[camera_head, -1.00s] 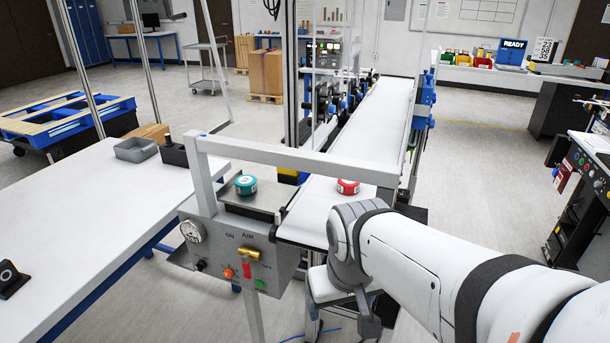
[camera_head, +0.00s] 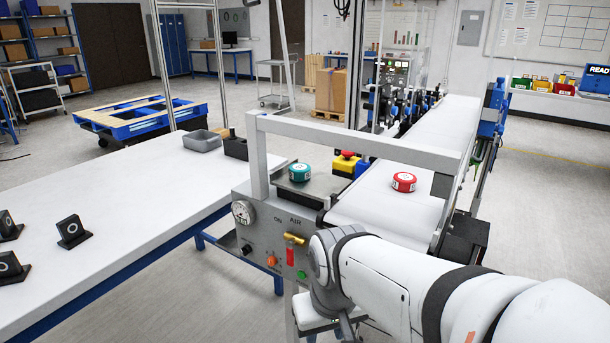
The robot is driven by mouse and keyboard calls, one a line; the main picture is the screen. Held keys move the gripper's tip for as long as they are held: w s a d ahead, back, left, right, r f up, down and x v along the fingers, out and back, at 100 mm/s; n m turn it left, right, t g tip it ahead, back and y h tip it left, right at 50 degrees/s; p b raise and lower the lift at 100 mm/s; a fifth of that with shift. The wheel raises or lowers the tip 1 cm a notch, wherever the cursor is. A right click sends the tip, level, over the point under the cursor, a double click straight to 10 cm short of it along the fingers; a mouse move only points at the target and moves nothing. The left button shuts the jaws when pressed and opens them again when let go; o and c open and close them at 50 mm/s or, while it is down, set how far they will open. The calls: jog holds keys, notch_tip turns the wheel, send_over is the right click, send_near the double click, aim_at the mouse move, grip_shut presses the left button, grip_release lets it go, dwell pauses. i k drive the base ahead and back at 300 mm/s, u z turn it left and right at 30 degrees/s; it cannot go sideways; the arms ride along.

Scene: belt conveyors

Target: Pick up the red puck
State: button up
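The red puck (camera_head: 404,182) with a white label on top lies flat on the near end of the white conveyor belt (camera_head: 372,202). A teal puck (camera_head: 299,172) sits to its left on a metal plate beside the belt. My arm reaches in from the lower right, in front of the belt's near end and below the red puck in the picture. The gripper's fingers are not visible; they are below or behind the last arm link.
A grey frame (camera_head: 357,146) spans the belt's near end above a control box (camera_head: 262,233) with gauge and buttons. A white table (camera_head: 110,215) on the left holds a grey bin (camera_head: 202,140) and several black blocks. A yellow-and-red stop button (camera_head: 346,160) stands behind the teal puck.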

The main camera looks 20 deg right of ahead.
aim_at(402, 182)
jog(key=u, duration=0.95)
jog(key=i, duration=0.3)
jog(key=z, duration=4)
jog(key=i, duration=1)
jog(key=u, duration=0.1)
